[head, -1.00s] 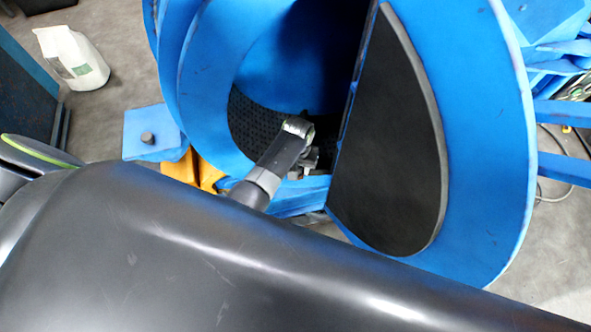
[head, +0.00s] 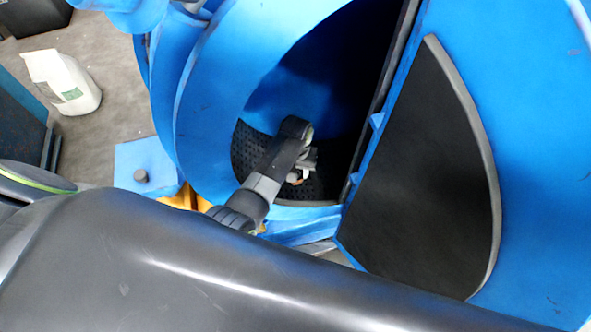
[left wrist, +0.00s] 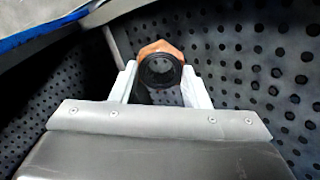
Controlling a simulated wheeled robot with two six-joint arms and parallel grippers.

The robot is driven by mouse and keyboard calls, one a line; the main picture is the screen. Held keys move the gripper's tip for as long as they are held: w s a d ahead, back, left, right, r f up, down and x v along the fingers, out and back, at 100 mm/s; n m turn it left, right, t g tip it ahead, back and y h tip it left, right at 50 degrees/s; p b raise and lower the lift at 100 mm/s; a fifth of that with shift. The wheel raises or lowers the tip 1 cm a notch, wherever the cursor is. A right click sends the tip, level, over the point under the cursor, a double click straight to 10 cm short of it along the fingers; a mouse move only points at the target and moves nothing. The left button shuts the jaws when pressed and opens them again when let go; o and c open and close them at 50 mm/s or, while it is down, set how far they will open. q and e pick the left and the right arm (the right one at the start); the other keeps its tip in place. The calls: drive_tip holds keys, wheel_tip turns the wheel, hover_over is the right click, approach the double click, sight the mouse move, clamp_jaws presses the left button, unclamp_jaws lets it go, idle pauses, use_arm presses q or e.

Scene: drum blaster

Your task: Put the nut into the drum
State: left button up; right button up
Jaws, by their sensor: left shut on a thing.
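The nut (left wrist: 158,64) is a copper-brown ring with a dark hole, held between the pale fingertips of my left gripper (left wrist: 160,85) in the left wrist view. In the head view my left gripper (head: 303,172) reaches through the opening of the blue drum (head: 215,110), with a small bit of the nut (head: 293,179) showing below it. The gripper is shut on the nut. Dark perforated drum lining (left wrist: 245,55) lies behind and around the nut. Whether the nut touches the lining is not clear. My right gripper is not in view.
The blue rim edge (left wrist: 45,20) shows at upper left in the left wrist view. A white bag (head: 62,82) stands on the floor at left.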

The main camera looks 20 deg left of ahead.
use_arm(q)
drive_tip(key=o, duration=1.2)
wheel_tip(320, 180, up, 17)
drive_tip(key=p, duration=0.3)
drive_tip(key=shift+r, duration=0.2)
